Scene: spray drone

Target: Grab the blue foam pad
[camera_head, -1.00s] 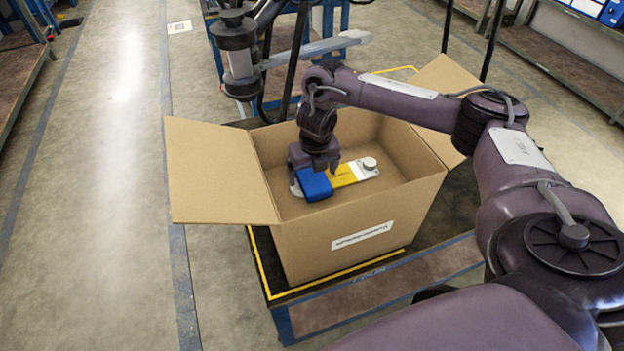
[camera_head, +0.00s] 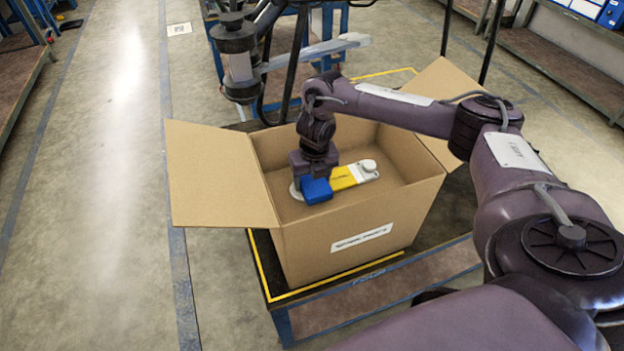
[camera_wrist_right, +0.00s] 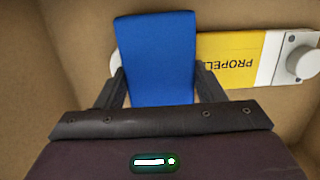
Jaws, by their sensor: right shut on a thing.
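The blue foam pad (camera_head: 317,190) is inside the open cardboard box, at the left end of a yellow and white part. In the right wrist view the pad (camera_wrist_right: 156,58) stands between the two dark fingers, which touch its sides. My right gripper (camera_head: 311,177) reaches down into the box and is shut on the pad; it also shows in the right wrist view (camera_wrist_right: 160,88). The yellow and white part (camera_head: 345,176) has lettering and a round grey-white end piece. A pale rounded piece shows partly hidden behind the pad. My left gripper is not in view.
The cardboard box (camera_head: 345,240) has walls around my right gripper and flaps spread to the left and back right. It stands on a dark platform with yellow edge lines (camera_head: 268,283). Open floor (camera_head: 110,200) lies to the left. Shelving (camera_head: 575,65) stands at the back right.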

